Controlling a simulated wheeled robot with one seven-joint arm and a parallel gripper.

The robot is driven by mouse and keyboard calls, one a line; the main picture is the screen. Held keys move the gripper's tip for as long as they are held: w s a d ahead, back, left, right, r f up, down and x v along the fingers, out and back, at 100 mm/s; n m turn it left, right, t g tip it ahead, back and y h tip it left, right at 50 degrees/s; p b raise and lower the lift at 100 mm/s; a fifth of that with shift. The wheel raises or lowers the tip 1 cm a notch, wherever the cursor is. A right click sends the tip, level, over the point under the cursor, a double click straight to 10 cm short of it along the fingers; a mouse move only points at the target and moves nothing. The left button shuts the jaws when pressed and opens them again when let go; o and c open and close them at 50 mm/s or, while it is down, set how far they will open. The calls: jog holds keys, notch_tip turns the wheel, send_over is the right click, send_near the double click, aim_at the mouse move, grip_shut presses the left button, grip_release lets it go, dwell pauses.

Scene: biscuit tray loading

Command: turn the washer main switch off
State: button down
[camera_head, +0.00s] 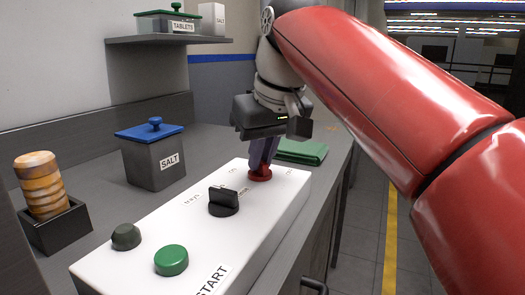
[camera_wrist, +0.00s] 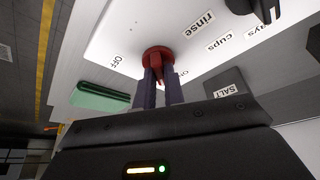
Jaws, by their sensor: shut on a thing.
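The red main switch (camera_head: 260,174) is a round knob with a raised grip at the far end of the white control panel (camera_head: 262,232). My gripper (camera_head: 263,158) points down at it, with its purple fingers shut on the raised grip. The wrist view shows the red switch (camera_wrist: 157,52) with one finger on each side of its grip. An "OFF" label (camera_wrist: 117,61) stands beside it, and another label is partly hidden behind a finger. The exact angle of the grip is hard to tell.
On the panel are a black selector knob (camera_head: 223,201), a green button (camera_head: 171,260) and a dark knob (camera_head: 126,236). A blue-lidded salt box (camera_head: 151,160) and a biscuit holder (camera_head: 55,232) stand to the left. A folded green cloth (camera_head: 302,151) lies behind the panel.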

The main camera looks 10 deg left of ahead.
jog(key=m+h, duration=0.1)
jog(key=m, duration=0.1)
jog(key=m+t, duration=0.1)
jog(key=m, duration=0.2)
jog(key=shift+s+a+m+h, duration=0.1)
jog(key=shift+a+m+h, duration=0.1)
jog(key=shift+m+h, duration=0.15)
jog(key=m+h, duration=0.2)
jog(key=m, duration=0.3)
jog(key=shift+a, duration=0.1)
jog(key=shift+m+h, duration=0.25)
jog(key=shift+m, duration=0.1)
jog(key=c, duration=1.5)
grip_release()
jog(key=shift+r, duration=0.1)
